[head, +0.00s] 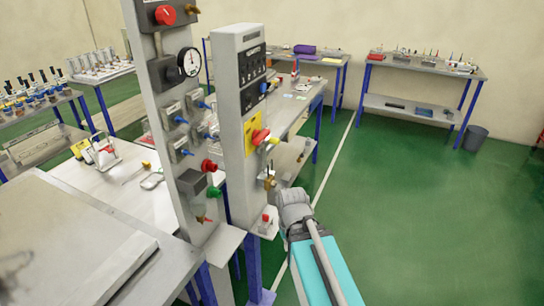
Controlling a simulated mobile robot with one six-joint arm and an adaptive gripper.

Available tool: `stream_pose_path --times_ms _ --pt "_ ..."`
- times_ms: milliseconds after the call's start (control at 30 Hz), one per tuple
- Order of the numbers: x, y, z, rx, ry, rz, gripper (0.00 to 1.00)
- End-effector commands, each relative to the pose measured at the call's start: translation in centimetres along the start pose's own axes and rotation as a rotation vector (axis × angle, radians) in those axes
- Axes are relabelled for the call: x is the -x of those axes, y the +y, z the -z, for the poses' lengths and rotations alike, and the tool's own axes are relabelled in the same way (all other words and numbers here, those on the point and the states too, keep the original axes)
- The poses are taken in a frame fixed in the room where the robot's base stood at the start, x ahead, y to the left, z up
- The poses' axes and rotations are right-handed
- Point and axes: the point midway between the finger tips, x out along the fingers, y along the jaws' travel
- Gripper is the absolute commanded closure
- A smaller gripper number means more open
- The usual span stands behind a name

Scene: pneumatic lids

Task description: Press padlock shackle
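A small brass-coloured thing that looks like the padlock (269,183) is at the lower right edge of the narrow grey panel (240,150). Its shackle is too small to make out. My gripper (277,193) is at the end of my arm, just right of and slightly below the brass thing. The fingers are small and partly hidden by my wrist, so I cannot tell whether they touch the padlock or how far they are open.
A taller grey panel with a gauge (189,62) and knobs stands to the left. A red-topped part (265,220) is on a small shelf below. Green floor (420,220) is clear at right.

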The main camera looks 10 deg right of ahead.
Motion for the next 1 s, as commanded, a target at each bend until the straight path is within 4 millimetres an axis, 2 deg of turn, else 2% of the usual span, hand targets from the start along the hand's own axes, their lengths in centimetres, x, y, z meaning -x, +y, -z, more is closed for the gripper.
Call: stream_pose_path --times_ms 267,467,733,1000 --pt "0.5 -0.1 0.8 0.029 0.01 0.026 1.0" --pt "2.0 0.3 3.3 0.144 0.06 0.119 1.0" --pt "6.4 0.7 9.6 0.414 0.251 0.308 1.0" --pt "12.3 2.9 16.6 0.673 0.562 0.417 1.0"
